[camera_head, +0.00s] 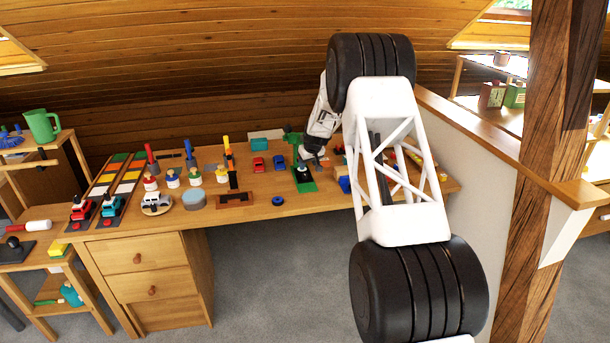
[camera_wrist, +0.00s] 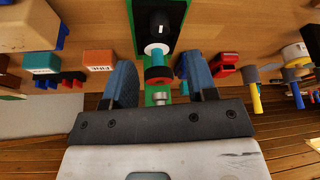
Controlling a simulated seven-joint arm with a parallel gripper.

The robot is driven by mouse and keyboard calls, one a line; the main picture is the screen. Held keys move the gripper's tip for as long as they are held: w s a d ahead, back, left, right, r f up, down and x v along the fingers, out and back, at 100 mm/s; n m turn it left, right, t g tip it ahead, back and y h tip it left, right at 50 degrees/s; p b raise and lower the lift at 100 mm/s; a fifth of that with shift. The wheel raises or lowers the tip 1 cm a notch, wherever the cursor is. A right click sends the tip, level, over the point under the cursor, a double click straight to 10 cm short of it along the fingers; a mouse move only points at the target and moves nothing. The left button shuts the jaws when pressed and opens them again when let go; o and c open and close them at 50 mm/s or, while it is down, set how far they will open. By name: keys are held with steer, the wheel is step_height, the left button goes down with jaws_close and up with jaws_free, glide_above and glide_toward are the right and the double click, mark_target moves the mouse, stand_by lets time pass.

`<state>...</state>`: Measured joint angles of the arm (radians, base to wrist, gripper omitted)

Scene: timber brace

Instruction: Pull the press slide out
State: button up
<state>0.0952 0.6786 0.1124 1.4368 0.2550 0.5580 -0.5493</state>
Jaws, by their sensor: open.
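The press is a green stand with a green base (camera_head: 305,185) near the back middle of the workbench. A dark slide plate with a black knob lies on its base. In the wrist view the green base (camera_wrist: 181,12) is at the top, with the black knob (camera_wrist: 160,22) and a white and blue cylindrical part (camera_wrist: 157,48) below it. My gripper (camera_head: 313,158) is at the press. In the wrist view my gripper (camera_wrist: 158,66) is open, its blue fingers on either side of a red and black round part (camera_wrist: 159,73). I cannot tell whether they touch it.
An orange box (camera_wrist: 98,57) and a teal box (camera_wrist: 40,62) are on the other side. A blue ring (camera_head: 278,200) lies near the bench's front edge, with bare wood around it.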

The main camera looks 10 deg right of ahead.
mark_target(305, 174)
steer(key=shift+f, duration=0.15)
steer(key=shift+x, duration=3.75)
jaws_close()
